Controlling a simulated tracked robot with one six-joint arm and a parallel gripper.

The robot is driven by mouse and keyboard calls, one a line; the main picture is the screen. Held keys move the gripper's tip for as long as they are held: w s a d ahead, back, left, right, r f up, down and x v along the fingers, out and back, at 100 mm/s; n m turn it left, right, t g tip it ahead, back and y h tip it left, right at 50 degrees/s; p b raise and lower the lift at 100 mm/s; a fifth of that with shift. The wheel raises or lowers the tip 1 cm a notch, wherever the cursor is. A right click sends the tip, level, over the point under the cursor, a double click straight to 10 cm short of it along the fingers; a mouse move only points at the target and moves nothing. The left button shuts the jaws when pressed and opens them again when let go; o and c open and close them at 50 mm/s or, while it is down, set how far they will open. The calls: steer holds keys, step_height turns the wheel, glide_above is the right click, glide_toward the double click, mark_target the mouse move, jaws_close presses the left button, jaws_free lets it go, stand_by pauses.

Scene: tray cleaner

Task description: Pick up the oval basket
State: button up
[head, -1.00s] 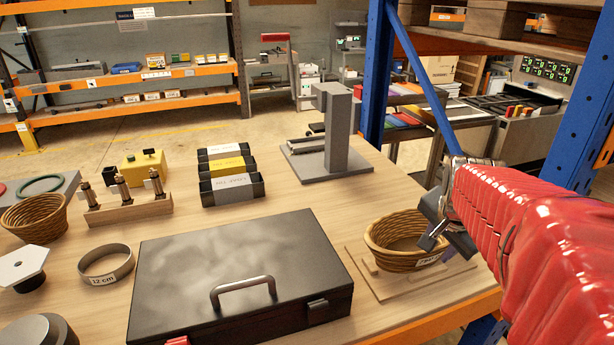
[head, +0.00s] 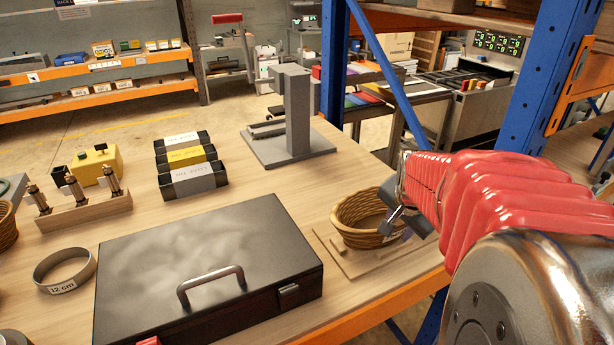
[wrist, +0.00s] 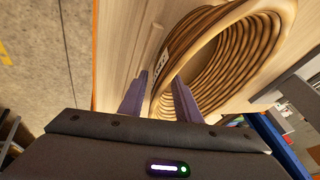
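The oval basket (head: 348,232) is woven brown wicker and stands upright on a light wooden board (head: 345,262) near the table's right edge. My gripper (head: 392,222) is at the basket's right side in the head view, tilted down toward the rim. In the wrist view the basket (wrist: 215,75) fills the upper middle and right. My gripper's two fingers (wrist: 160,98) are apart there, one outside the basket wall and one over the inside, with a stretch of the wall between them. I cannot tell whether either finger touches the wicker.
A black case (head: 200,262) with a handle lies left of the basket. A grey stand (head: 296,115) rises behind it. A blue rack post (head: 333,65) stands beyond the table. A second wicker basket (head: 6,226) is cut off at the left edge. A labelled ring (head: 65,270) lies left.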

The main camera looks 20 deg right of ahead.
jaws_close()
stand_by(0.3)
steer(key=shift+r, duration=0.1)
step_height(320, 180, up, 10)
steer(key=shift+f, duration=0.1)
stand_by(0.6)
stand_by(0.5)
